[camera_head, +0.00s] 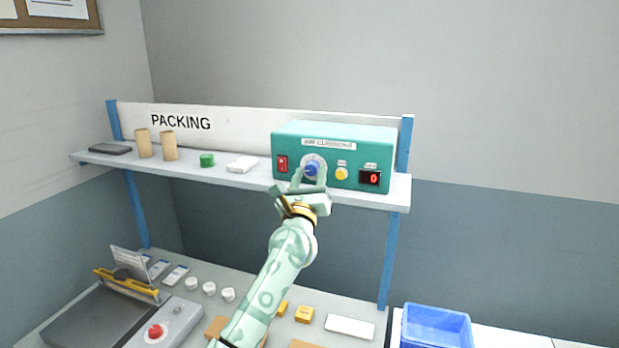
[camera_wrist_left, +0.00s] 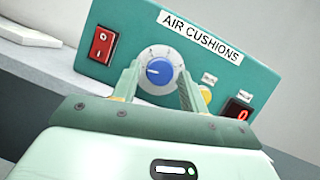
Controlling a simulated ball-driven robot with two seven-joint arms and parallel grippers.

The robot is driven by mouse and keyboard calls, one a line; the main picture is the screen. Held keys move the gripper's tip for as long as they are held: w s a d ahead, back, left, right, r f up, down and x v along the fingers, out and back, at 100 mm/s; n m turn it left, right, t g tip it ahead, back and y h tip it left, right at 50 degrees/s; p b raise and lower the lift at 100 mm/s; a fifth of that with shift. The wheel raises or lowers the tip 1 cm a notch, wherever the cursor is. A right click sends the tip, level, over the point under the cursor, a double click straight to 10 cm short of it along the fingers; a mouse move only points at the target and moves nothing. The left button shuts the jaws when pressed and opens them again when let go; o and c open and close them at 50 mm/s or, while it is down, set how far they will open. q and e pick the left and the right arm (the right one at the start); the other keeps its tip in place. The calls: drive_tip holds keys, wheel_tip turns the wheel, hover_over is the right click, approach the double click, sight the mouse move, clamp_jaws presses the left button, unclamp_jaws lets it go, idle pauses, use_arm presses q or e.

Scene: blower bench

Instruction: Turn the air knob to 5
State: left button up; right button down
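The air knob (camera_head: 312,168) is a round blue dial on the front of the teal AIR CUSHIONS box (camera_head: 350,148). In the left wrist view the knob (camera_wrist_left: 160,72) has a pale scale plate behind it, and its white pointer mark points left. The red display (camera_head: 371,178) reads 0; it also shows in the left wrist view (camera_wrist_left: 241,114). My left gripper (camera_head: 310,180) is in front of the knob, its fingers on either side. In the left wrist view the fingers (camera_wrist_left: 160,80) stand apart with small gaps beside the knob. My right gripper is not in view.
A red rocker switch (camera_head: 283,164) is left of the knob and a yellow button (camera_head: 341,173) is right of it. The box stands on a shelf (camera_head: 232,176) with cardboard tubes (camera_head: 169,146) and a green roll (camera_head: 207,160). A blue bin (camera_head: 436,325) is below right.

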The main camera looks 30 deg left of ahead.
use_arm(q)
drive_tip(key=c, duration=0.7)
drive_tip(key=shift+o, duration=0.2)
